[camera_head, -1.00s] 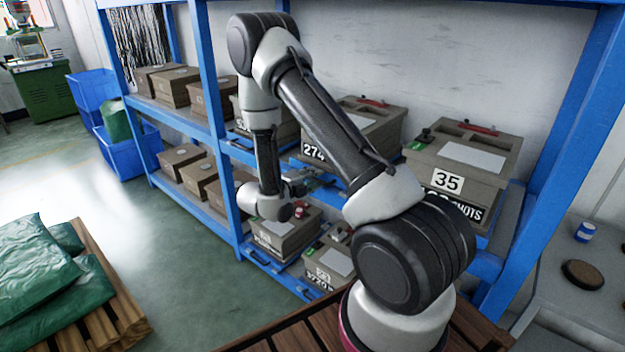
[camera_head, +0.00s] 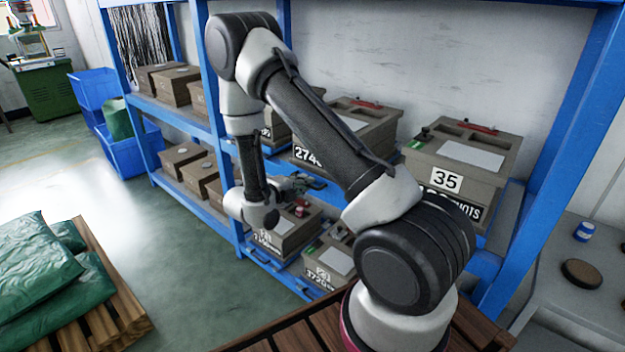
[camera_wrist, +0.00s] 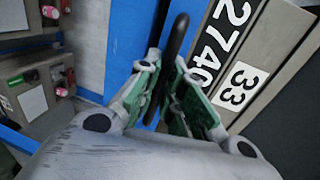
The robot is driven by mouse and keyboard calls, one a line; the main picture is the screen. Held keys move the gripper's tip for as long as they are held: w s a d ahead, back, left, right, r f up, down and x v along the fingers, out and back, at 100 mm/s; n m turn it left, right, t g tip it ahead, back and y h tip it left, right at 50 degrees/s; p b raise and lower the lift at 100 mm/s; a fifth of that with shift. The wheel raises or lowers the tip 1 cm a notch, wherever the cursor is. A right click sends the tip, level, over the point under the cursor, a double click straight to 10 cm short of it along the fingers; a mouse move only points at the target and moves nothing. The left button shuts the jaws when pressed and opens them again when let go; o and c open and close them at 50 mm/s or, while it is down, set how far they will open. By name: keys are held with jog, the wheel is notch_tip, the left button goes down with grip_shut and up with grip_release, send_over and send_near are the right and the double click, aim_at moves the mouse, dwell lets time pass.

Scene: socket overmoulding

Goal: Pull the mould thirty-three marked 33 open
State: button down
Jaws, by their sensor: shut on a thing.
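Mould thirty-three (camera_head: 368,133) is a grey-brown box with a red part on top, on the middle shelf level in the head view. My arm hides part of its front. The wrist view shows its front with the white 33 label (camera_wrist: 238,86) and a black plate with 2740. A blue tray front (camera_wrist: 131,45) lies along its base. A black bar handle (camera_wrist: 176,38) stands between my fingers. My gripper (camera_wrist: 172,92) is shut on this handle; it also shows in the head view (camera_head: 308,183), in front of the mould.
Mould 35 (camera_head: 462,155) sits to the right on the same level. Smaller moulds (camera_head: 328,262) stand below my gripper. A blue rack post (camera_head: 222,130) is left of my forearm. Open floor (camera_head: 190,250) lies in front, with a pallet of green bags (camera_head: 40,265) at left.

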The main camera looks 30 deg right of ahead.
jog(key=f+v, duration=0.3)
jog(key=v, duration=1.1)
jog(key=a+f+v, duration=0.1)
jog(key=f+v, duration=0.2)
jog(key=v, duration=1.1)
jog(key=a+f+v, duration=0.1)
jog(key=f+v, duration=0.2)
jog(key=v, duration=1.1)
jog(key=shift+s, duration=0.3)
jog(key=shift+a, duration=0.15)
jog(key=c, duration=1.5)
grip_release()
jog(key=shift+a, duration=0.15)
jog(key=v, duration=1.1)
jog(key=shift+s+a+r, duration=0.1)
jog(key=shift+a, duration=0.25)
